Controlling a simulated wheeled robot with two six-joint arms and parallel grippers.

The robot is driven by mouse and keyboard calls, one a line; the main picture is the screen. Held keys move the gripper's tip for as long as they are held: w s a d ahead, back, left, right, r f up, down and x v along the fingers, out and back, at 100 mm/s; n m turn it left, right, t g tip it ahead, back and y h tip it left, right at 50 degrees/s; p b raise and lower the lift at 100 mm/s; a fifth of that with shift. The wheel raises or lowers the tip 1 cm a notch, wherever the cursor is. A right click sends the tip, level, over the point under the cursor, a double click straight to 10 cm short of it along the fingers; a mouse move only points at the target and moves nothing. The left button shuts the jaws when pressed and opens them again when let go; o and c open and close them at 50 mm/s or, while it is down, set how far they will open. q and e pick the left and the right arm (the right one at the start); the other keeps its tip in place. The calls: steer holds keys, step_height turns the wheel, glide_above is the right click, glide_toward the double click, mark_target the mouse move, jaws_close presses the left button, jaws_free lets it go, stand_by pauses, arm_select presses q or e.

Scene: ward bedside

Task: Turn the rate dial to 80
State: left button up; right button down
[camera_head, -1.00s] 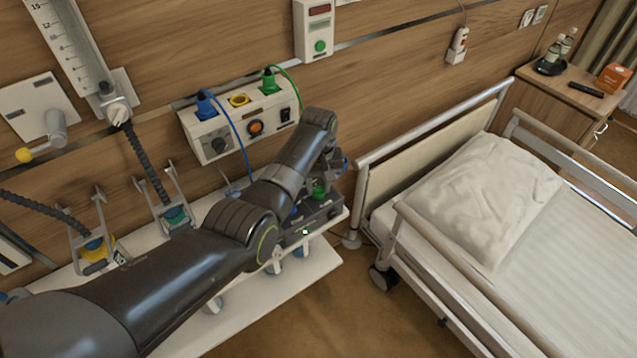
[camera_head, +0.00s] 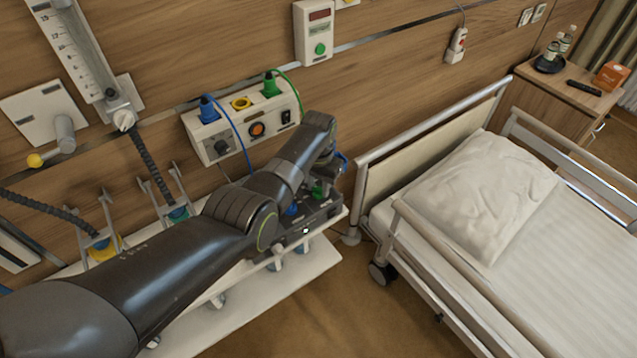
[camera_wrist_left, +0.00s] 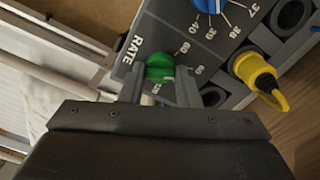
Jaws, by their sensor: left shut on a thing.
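The rate dial is a green knob (camera_wrist_left: 160,67) on a dark panel, beside the printed word RATE, in the left wrist view. My left gripper (camera_wrist_left: 159,84) has one finger on each side of the dial and is shut on it. Small white numbers stand around the dial, partly hidden by the fingers. I cannot tell which number it points to. In the head view the green dial (camera_head: 318,190) shows in part beneath my left wrist. My right gripper is not in view.
A blue dial (camera_wrist_left: 208,3) with its own number scale and a yellow plug on a strap (camera_wrist_left: 258,75) are close by. A wall box (camera_head: 240,124) with cables is behind my arm. The bed (camera_head: 490,215) stands to the right.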

mark_target(319, 188)
arm_select(q)
steer(key=shift+w+r+m, duration=0.1)
steer(key=shift+m, duration=0.2)
steer(key=o, duration=1)
steer(key=shift+c, duration=0.2)
step_height(319, 188, up, 5)
steer(key=shift+r+p, duration=0.1)
steer(key=shift+p, duration=0.25)
step_height(319, 188, up, 12)
steer(key=b, duration=0.1)
steer(key=shift+b, duration=0.4)
